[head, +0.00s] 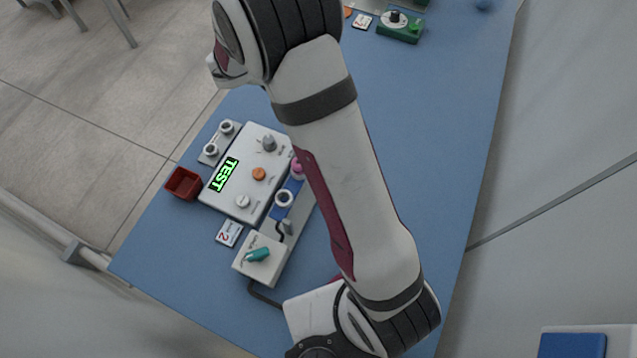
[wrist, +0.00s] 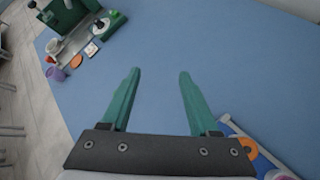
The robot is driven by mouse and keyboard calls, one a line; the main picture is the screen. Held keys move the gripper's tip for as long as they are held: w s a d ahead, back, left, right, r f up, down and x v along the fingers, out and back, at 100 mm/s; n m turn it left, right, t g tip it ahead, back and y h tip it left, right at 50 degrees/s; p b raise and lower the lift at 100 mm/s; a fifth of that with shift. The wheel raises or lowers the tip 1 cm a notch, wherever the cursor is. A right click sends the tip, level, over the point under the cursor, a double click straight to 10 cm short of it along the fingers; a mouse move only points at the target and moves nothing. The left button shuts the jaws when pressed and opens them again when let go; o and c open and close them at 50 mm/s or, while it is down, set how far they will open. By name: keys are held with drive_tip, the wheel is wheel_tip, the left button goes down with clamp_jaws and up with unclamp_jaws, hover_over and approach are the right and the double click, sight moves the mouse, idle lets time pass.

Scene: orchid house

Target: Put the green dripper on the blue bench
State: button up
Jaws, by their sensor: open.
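The blue bench (head: 430,130) fills much of the head view, and its top (wrist: 190,40) lies under my gripper in the wrist view. I cannot surely pick out the green dripper. A small bright green piece (head: 414,28) sits on a dark green box at the bench's far end. A teal piece (head: 257,254) lies on a white box nearer the front. My gripper (wrist: 157,72) is open and empty, with two green fingers above bare bench. In the head view the gripper itself does not show clearly.
A white panel box (head: 222,203) reading TEST, a red tray (head: 183,184) and a numbered card (head: 229,233) stand at left. In the wrist view, a green device (wrist: 68,14) and purple cup (wrist: 55,73) are upper left; an orange ring (wrist: 248,148) is lower right. The middle is clear.

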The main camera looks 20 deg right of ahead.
drive_tip(key=s+r+m+g+y, duration=0.2)
drive_tip(key=s+r+m, duration=0.3)
drive_tip(key=s, duration=0.4)
drive_tip(key=s+a+r+m+y, duration=0.1)
drive_tip(key=s+a+m+y, duration=0.4)
drive_tip(key=s+m, duration=0.3)
drive_tip(key=s+a+r+m+y, duration=0.1)
drive_tip(key=s+a+m+y, duration=0.4)
drive_tip(key=s+a+m, duration=0.3)
drive_tip(key=s, duration=0.4)
drive_tip(key=shift+s+g, duration=0.2)
drive_tip(key=shift+g, duration=0.1)
